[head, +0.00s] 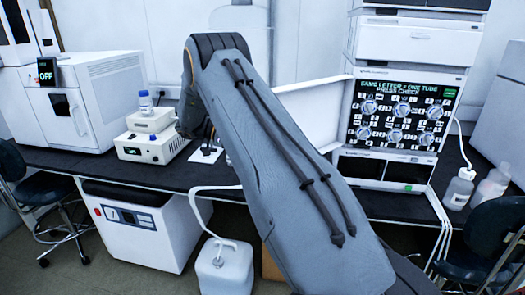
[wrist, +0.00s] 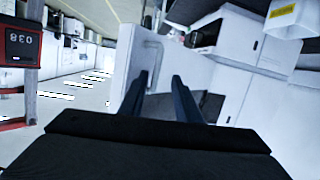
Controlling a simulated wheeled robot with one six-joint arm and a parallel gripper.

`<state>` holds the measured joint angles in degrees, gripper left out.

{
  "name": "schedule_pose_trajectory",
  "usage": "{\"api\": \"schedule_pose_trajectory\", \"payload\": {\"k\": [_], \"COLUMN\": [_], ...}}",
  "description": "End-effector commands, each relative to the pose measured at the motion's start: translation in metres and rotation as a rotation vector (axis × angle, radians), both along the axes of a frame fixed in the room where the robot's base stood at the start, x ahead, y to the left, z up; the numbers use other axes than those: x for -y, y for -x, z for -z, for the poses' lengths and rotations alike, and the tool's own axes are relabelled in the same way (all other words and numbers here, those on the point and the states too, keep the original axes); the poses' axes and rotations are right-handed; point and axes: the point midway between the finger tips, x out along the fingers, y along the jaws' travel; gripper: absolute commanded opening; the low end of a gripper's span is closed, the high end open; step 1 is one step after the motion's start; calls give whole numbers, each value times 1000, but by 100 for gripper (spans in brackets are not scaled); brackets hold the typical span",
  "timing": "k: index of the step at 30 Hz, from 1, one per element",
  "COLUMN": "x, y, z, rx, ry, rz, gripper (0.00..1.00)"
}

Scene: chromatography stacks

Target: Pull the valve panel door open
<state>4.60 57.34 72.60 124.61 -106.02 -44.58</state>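The valve panel door (head: 308,108) is a flat white panel at the left side of the instrument stack. It stands swung outward to the left, leaving the valve panel (head: 400,118) with its several round knobs and green text exposed. In the wrist view the white door (wrist: 180,62) fills the middle, with a pale bar handle (wrist: 152,60) near its left edge. My gripper (wrist: 159,76) is open, its two dark fingers apart. The handle shows just beyond the fingertips; I cannot tell whether they touch it.
The dark bench (head: 140,170) carries a white instrument (head: 85,105) and a smaller unit with a bottle (head: 145,103) at left. Bottles (head: 458,188) stand right of the stack. A white jug (head: 224,268) and chairs (head: 495,240) are below. A red-framed device (wrist: 20,45) shows in the wrist view.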

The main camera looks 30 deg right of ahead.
Motion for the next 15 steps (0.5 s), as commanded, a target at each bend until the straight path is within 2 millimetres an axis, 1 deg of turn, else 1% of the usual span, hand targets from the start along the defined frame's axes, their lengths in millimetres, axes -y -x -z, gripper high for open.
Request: {"api": "schedule_pose_trajectory", "payload": {"k": [1,15], "x": [3,1], "y": [-5,-32], "z": [-7,-7], "rx": [6,6], "ry": [14,13], "rz": [0,-1], "gripper": [26,26]}}
